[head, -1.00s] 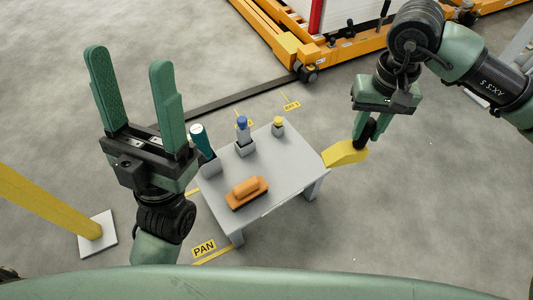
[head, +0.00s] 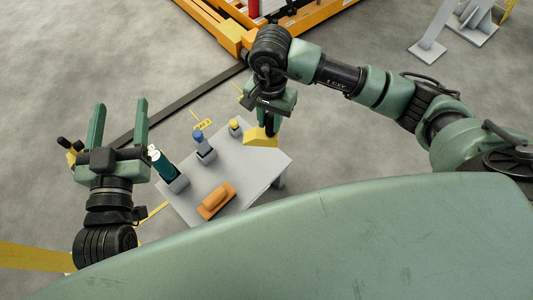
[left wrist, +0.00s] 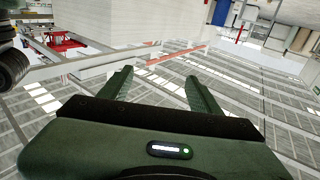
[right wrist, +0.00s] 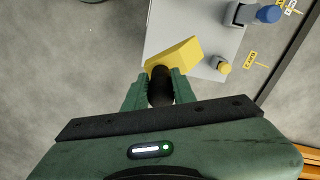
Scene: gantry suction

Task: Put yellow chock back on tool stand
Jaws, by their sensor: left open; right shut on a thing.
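The yellow chock (head: 262,138) has a dark handle, and my right gripper (head: 270,122) is shut on that handle. The chock is over the far right part of the grey tool stand (head: 250,172); I cannot tell whether it touches the top. In the right wrist view the chock (right wrist: 176,60) hangs beyond the fingers, partly over the stand's top (right wrist: 190,22), with the dark handle (right wrist: 161,88) between the fingers. My left gripper (head: 117,125) is open and empty, raised left of the stand. In the left wrist view its fingers (left wrist: 158,85) are spread with nothing between them.
The stand holds a teal bottle (head: 163,166), a blue-topped tool (head: 202,143), a yellow-capped item (head: 235,124) and an orange block-like tool (head: 216,201). The stand's right front top is bare. An orange gantry frame (head: 290,30) stands behind.

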